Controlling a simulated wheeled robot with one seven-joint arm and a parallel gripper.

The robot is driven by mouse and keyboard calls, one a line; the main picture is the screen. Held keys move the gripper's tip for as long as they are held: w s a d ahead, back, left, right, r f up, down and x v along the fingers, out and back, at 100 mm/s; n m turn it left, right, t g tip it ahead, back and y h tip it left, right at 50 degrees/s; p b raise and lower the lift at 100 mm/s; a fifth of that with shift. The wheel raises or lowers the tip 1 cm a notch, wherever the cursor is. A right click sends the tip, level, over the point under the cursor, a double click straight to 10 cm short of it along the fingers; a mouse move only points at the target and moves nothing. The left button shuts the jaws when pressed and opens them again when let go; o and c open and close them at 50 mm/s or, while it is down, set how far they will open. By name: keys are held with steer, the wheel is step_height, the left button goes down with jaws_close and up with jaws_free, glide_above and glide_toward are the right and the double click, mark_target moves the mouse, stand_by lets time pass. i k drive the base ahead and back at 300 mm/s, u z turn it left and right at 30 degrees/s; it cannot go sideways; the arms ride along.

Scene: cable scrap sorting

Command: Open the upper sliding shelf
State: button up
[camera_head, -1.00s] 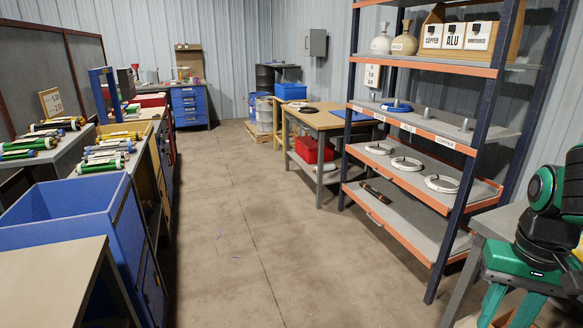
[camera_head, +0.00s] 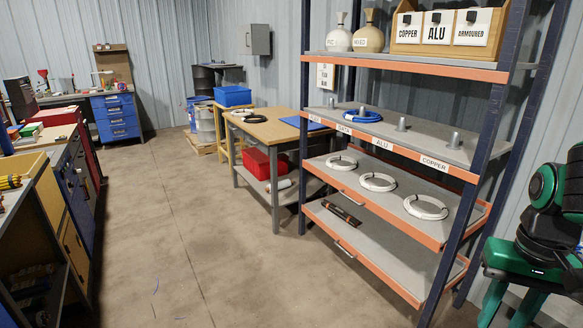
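The sliding shelves are in the tall rack at the right, which has dark blue posts and orange edges. The upper sliding shelf (camera_head: 391,193) holds three white cable coils, a middle one (camera_head: 378,182) among them, and has a small handle at its front left. It seems pushed in, level with the rack. The lower sliding shelf (camera_head: 375,245) lies below it, with its own handle and a dark object on it. My green and black arm is folded at the right edge. My gripper (camera_head: 503,316) points down, its green fingers apart and empty. The fingertips are cut off by the frame.
Above are a fixed shelf (camera_head: 455,152) with short pegs and a blue coil, and a top shelf with jars and labelled boxes. A wooden-topped table (camera_head: 275,123) stands left of the rack. The concrete floor (camera_head: 195,235) between is clear.

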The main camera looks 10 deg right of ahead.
mark_target(389, 206)
steer(key=z, duration=0.2)
steer(key=i, duration=1.6)
steer(key=z, duration=0.15)
